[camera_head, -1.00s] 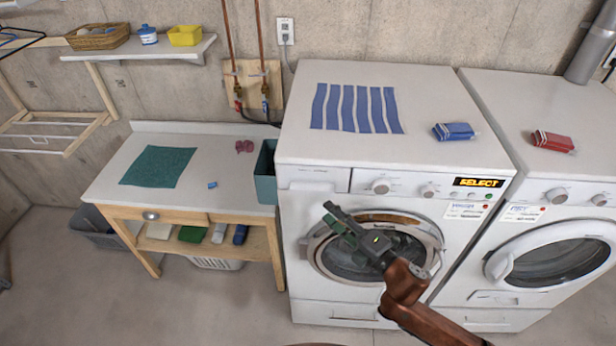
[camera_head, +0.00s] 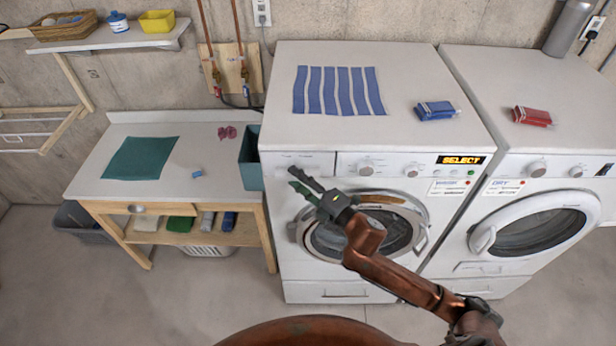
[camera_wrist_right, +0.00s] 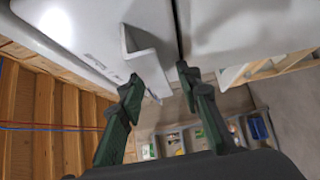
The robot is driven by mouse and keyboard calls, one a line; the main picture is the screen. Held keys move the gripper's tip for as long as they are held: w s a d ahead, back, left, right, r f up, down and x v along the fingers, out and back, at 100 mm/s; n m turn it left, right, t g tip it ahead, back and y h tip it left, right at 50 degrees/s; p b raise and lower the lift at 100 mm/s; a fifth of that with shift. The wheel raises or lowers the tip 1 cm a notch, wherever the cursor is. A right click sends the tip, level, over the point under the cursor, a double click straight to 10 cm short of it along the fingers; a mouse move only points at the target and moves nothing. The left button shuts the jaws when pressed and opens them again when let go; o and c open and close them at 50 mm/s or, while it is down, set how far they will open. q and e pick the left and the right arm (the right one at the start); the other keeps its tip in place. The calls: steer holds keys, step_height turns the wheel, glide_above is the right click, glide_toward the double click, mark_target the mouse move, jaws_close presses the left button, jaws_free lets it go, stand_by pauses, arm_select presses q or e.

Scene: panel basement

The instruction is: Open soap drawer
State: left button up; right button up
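The washing machine (camera_head: 300,262) stands in the middle of the head view. Its soap drawer (camera_head: 310,160) is the flat panel at the top left of its front and looks flush, shut. My right gripper (camera_head: 291,178) is in front of the washer, just below the drawer's lower edge. In the right wrist view my right gripper (camera_wrist_right: 158,75) has its two green-black fingers apart, with nothing held. A white protruding lip (camera_wrist_right: 150,68) shows close by, near the left finger; I cannot tell whether they touch. My left gripper is not in view.
The dryer (camera_head: 535,220) stands at the right. A blue packet (camera_head: 436,110) and a striped cloth lie on the washer top. A wooden table (camera_head: 90,182) and a dark green bin (camera_head: 250,165) stand to the left. The floor in front is bare.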

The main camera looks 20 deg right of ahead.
steer(key=shift+c, duration=0.8)
steer(key=shift+s+d, duration=0.1)
steer(key=c, duration=0.3)
jaws_close()
steer(key=shift+f, duration=0.1)
